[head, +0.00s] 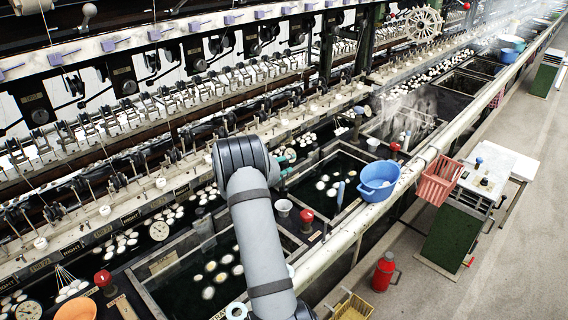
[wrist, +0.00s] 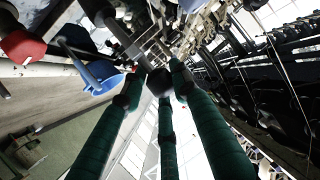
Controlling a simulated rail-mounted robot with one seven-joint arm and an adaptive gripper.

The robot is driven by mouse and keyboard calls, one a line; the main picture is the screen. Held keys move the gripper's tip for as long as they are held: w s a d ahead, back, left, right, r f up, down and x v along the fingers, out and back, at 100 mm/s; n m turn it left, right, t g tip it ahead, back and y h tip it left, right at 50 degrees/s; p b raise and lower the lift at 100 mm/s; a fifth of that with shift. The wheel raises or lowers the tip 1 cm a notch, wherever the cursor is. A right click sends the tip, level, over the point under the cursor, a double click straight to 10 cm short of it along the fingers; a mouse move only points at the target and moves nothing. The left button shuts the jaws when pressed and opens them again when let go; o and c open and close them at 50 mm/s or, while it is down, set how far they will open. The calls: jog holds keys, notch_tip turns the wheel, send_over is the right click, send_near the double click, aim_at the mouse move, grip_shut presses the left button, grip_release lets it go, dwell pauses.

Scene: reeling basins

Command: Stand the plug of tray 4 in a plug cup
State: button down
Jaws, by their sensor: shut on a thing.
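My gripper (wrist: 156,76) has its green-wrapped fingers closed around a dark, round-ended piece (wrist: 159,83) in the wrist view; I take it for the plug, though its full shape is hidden. In the head view my arm covers part of the near basin, and only a little teal of my gripper (head: 286,156) shows beyond the arm's bend; the held piece cannot be made out there. A pale cup (head: 283,207) stands on the basin divider, right of my arm. Another pale cup (head: 373,144) stands farther back. Which tray is number 4 cannot be read.
Red-knobbed valves (head: 307,216) stand along the basin edges. A blue tub (head: 378,181) sits on the front rail. White cocoons (head: 209,279) float in dark water. A red crate (head: 439,181) and a red canister (head: 384,271) are on the aisle side. Machinery lines the back.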

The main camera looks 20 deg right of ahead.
aim_at(284, 181)
jog(key=shift+f+b, duration=2.8)
jog(key=shift+f, duration=0.7)
jog(key=c, duration=1.3)
grip_release()
jog(key=shift+o, duration=0.2)
jog(key=v, duration=1.2)
jog(key=shift+f, duration=0.1)
